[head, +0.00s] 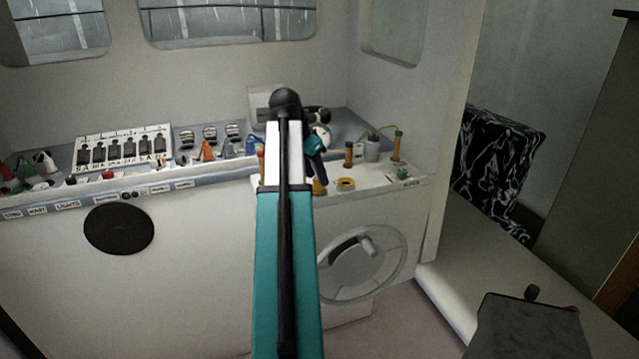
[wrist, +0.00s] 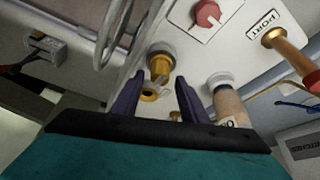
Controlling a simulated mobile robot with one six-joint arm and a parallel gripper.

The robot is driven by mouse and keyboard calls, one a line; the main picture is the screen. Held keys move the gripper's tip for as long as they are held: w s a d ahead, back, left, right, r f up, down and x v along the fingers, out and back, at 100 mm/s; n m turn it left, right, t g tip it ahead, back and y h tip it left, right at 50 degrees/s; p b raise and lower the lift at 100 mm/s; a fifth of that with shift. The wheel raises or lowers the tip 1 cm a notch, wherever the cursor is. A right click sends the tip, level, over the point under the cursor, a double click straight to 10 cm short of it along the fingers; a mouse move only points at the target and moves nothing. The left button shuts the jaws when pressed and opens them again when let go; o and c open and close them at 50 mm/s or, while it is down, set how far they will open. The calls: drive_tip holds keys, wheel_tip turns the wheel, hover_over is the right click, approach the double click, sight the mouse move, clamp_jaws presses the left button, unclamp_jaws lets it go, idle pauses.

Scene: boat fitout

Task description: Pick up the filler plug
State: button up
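In the wrist view a brass fitting (wrist: 160,65) with a pale grey collar stands on a white panel, and it looks like the filler plug, though I cannot be sure. A small brass ring-shaped part (wrist: 150,95) lies close to it, nearer the camera. My gripper (wrist: 161,77) is open, with its two dark fingers apart on either side of these brass parts. I see nothing clasped between them. In the head view my arm hides much of the counter, and the dark fingers (head: 317,165) point down at its front edge, above a brass piece (head: 320,187).
The wrist view shows a red knob (wrist: 208,14) and a pale cylinder (wrist: 228,103) close to the right finger.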

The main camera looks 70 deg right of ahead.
sight(318, 188)
drive_tip(key=shift+p+x, duration=0.45)
drive_tip(key=shift+x, duration=0.9)
drive_tip(key=c, duration=0.8)
